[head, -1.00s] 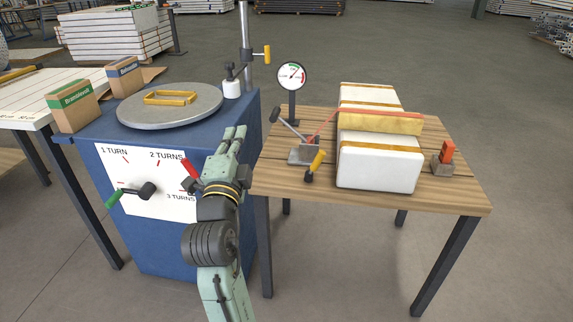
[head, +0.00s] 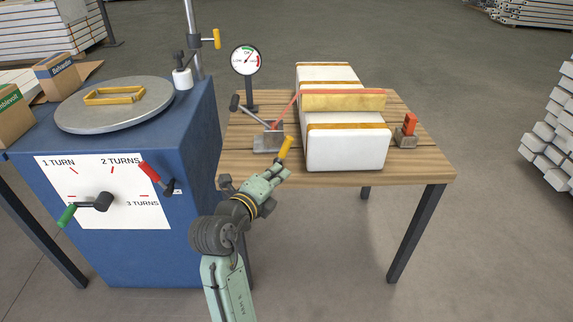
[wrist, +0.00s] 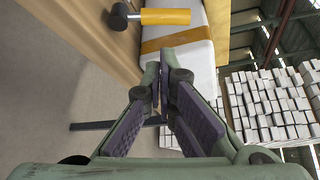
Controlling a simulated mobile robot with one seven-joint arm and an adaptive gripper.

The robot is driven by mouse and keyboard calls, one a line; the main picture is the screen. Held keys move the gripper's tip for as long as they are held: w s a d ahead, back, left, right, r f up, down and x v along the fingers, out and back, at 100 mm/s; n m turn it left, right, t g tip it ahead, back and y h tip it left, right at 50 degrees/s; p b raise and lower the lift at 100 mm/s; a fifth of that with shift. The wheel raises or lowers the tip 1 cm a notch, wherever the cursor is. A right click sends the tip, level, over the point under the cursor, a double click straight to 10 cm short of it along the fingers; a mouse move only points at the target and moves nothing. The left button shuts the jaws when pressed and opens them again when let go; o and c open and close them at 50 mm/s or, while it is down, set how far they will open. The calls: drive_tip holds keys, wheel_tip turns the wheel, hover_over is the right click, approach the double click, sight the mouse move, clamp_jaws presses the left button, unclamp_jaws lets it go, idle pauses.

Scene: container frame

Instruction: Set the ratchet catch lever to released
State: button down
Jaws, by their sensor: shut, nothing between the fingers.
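The ratchet (head: 268,141) is a grey block at the left of the wooden table, with a long black-tipped handle (head: 250,112) tilted up to the left and a red strap leaving it.
The strap (head: 342,92) crosses white wrapped blocks (head: 347,149) on the wooden table (head: 425,167). An orange-topped clamp (head: 409,125) stands at right, a gauge (head: 246,61) behind. The blue cabinet (head: 195,135) with a red lever (head: 149,172) is at left.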

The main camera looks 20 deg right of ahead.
sight(284, 151)
drive_tip(key=p+x, duration=0.2)
drive_tip(key=x, duration=0.7)
drive_tip(key=shift+w+f, duration=0.1)
drive_tip(key=shift+w, duration=0.05)
drive_tip(key=shift+b, duration=0.6)
